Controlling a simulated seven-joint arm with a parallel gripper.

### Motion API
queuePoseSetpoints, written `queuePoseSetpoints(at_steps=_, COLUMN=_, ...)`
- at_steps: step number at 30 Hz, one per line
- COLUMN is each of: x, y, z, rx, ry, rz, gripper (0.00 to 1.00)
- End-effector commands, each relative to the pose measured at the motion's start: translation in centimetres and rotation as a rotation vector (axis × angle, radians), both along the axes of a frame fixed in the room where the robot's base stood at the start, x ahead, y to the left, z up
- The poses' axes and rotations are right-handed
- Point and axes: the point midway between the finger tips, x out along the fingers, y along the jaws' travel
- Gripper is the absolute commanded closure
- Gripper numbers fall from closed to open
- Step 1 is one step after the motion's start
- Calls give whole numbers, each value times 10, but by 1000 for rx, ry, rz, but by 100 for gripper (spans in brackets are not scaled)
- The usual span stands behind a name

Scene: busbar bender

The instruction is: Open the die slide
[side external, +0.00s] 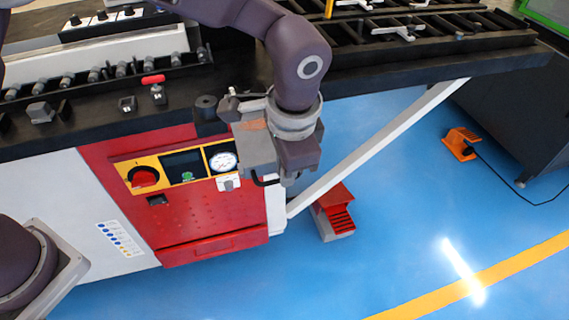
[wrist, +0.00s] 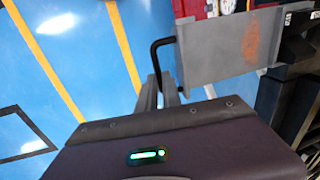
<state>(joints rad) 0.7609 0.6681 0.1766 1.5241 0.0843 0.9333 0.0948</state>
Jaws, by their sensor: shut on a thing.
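A grey block with a rusty orange patch, which looks like the die slide (side external: 255,150), sits at the bench's front edge above the red cabinet. In the wrist view the die slide (wrist: 210,52) is a flat grey plate with a black bent handle (wrist: 156,50) at its left end. The handle (side external: 264,181) shows partly in the side view. My gripper (side external: 288,180) is at the handle, pointing down beside the block. In the wrist view my gripper (wrist: 163,88) has its fingers close together, shut on the handle's lower part. The exact contact is partly hidden.
The red cabinet (side external: 215,215) carries a yellow panel with a red knob (side external: 144,177) and a round gauge (side external: 223,161). A white diagonal brace (side external: 380,145) runs to the right. A red foot pedal (side external: 333,210) stands on the blue floor. The floor in front is clear.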

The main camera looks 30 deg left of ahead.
Motion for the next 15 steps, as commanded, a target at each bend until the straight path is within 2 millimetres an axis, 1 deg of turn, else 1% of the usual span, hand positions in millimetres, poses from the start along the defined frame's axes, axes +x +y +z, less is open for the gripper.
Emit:
queuePoseSetpoints(at_steps=5, x=1, y=-1, z=1, rx=-2, ry=-2, rz=-1, gripper=100)
queuePoseSetpoints(at_steps=6, x=1, y=-1, z=1, rx=-2, ry=-2, rz=-1, gripper=83)
queuePoseSetpoints(at_steps=8, x=1, y=-1, z=1, rx=-2, ry=-2, rz=-1, gripper=71)
queuePoseSetpoints(at_steps=9, x=1, y=0, z=0, rx=-1, ry=-1, rz=0, gripper=69)
queuePoseSetpoints(at_steps=15, x=0, y=0, z=0, rx=-1, ry=-1, rz=0, gripper=69)
